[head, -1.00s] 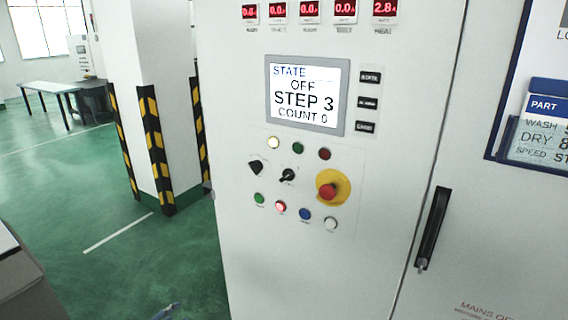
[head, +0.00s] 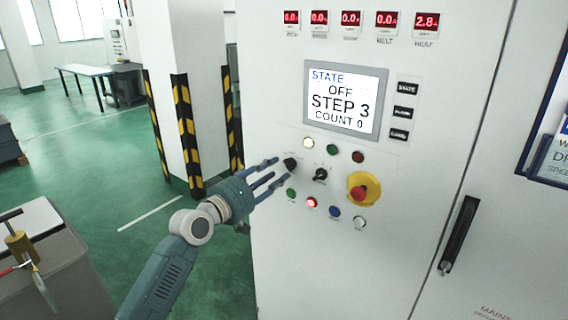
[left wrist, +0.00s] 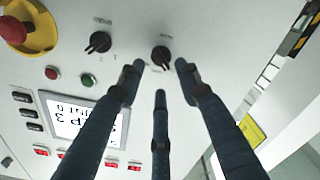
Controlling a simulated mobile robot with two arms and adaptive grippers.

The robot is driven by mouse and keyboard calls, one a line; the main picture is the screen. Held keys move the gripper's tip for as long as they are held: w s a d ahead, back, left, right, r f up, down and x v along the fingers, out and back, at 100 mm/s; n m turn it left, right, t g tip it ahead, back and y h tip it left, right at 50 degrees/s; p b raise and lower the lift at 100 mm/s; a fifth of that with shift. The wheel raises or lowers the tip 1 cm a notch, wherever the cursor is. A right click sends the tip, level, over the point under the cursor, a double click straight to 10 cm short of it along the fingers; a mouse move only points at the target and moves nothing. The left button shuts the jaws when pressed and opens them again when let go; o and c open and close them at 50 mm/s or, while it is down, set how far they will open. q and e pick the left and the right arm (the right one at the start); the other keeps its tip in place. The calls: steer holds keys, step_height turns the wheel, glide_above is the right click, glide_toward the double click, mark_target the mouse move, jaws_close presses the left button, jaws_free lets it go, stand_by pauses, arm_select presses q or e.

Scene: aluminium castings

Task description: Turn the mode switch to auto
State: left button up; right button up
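Two black rotary switches sit on the white cabinet's panel. The left one (head: 291,164) is just beyond my left gripper (head: 275,172); the other (head: 320,174) is a little right of it. Their labels are too small to read, so I cannot tell which is the mode switch. In the left wrist view, which is upside down, the nearer switch (left wrist: 161,57) lies between my spread fingertips (left wrist: 160,74); contact cannot be made out. The second switch (left wrist: 98,42) is left of it. My left gripper is open and empty. The display (head: 343,97) reads OFF, STEP 3, COUNT 0. My right gripper is out of view.
A red emergency stop on a yellow disc (head: 363,189) is right of the switches. Small coloured buttons, including a lit red one (head: 311,202), surround them. A striped pillar (head: 187,130) stands left. A box with tools (head: 45,255) is at lower left.

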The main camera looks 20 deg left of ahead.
mark_target(287, 164)
arm_select(q)
steer(key=shift+p+x, duration=0.35)
steer(key=shift+x, duration=1.85)
jaws_close()
